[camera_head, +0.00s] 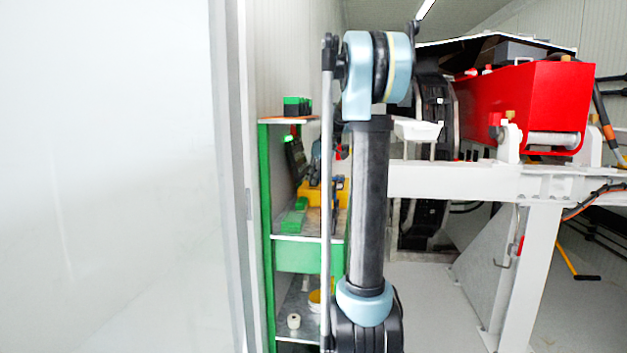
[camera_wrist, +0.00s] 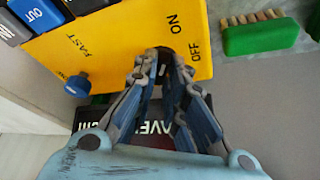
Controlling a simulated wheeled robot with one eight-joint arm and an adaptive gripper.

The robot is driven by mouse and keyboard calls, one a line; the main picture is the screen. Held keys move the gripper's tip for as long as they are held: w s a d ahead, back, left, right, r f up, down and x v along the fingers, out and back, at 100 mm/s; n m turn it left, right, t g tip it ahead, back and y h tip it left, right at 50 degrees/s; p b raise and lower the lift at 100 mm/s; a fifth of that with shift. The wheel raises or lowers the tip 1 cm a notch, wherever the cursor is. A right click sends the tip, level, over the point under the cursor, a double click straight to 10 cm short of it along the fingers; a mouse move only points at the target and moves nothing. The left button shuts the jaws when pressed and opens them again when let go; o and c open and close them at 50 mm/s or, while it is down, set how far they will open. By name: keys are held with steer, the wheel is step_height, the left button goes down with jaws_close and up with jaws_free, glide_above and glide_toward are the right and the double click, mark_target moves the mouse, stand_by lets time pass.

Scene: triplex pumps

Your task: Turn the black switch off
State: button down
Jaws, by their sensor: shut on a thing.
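A yellow panel (camera_wrist: 115,35) fills the upper part of the wrist view, with the labels ON, OFF and FAST. My gripper (camera_wrist: 164,54) reaches to its lower right edge, just left of the ON and OFF labels. Its two fingers are closed around the small black switch (camera_wrist: 163,69), most of which they hide. I cannot tell which label the switch points to. In the head view the yellow panel (camera_head: 342,191) shows on the green shelf, partly behind my arm.
A blue knob (camera_wrist: 77,84) sits at the panel's lower left. A green brush (camera_wrist: 260,36) lies to the right. A dark lettered box (camera_wrist: 95,115) is below the fingers. The green shelf unit (camera_head: 266,200) stands beside a white wall; a red box (camera_head: 530,95) is at right.

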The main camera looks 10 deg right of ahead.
steer(key=shift+f+m+h, duration=0.1)
steer(key=shift+m+h, duration=0.2)
steer(key=shift+m, duration=0.4)
steer(key=c, duration=1.6)
jaws_free()
steer(key=shift+w+f, duration=0.1)
steer(key=shift+c, duration=0.2)
steer(key=v, duration=0.7)
